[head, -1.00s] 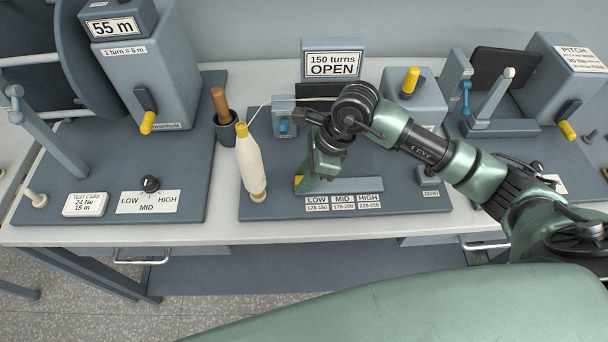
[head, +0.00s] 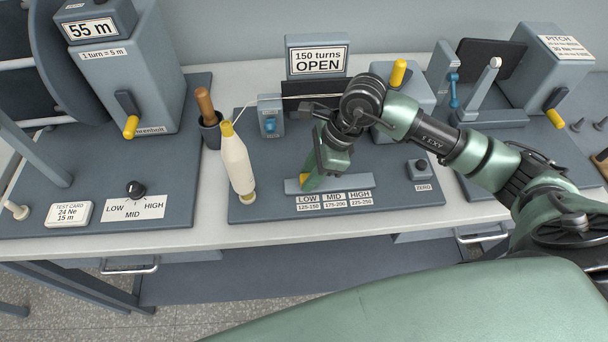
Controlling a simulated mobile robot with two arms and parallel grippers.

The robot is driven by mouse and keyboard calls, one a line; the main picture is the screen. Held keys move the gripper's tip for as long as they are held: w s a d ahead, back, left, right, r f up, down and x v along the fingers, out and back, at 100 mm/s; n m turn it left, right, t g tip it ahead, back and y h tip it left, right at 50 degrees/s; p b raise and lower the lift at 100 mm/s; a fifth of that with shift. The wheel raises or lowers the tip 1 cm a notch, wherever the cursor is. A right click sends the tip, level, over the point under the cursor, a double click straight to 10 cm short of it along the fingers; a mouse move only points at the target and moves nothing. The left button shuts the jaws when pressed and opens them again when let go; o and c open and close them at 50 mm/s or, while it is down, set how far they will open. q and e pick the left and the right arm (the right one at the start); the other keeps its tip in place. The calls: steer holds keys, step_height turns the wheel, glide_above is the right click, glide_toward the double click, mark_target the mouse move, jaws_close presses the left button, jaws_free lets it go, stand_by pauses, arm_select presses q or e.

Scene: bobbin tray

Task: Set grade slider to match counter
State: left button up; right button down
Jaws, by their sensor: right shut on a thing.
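The counter (head: 318,60) at the back of the middle board reads "150 turns OPEN". The grade slider's grey track (head: 352,181) lies in front of it, above labels LOW 125-150 (head: 308,202), MID 175-200 (head: 334,199) and HIGH 225-250 (head: 360,197). The slider's yellow part (head: 304,180) shows near the track's left end, above the LOW label. My right gripper (head: 311,183) reaches down onto the slider and is shut on it, hiding most of it. My left gripper is not in view.
A cream bobbin (head: 237,163) with a yellow top stands left of the track, with thread running from its top. A wooden-handled tool (head: 205,106) stands in a dark cup behind it. A ZERO button (head: 420,168) is to the right. A LOW-MID-HIGH knob (head: 135,189) is on the left board.

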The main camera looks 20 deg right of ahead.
mark_target(322, 183)
steer(key=c, duration=1.1)
jaws_free()
steer(key=shift+r, duration=0.1)
steer(key=b+v, duration=0.2)
steer(key=v, duration=0.5)
steer(key=shift+d+r, duration=0.15)
steer(key=shift+r, duration=0.15)
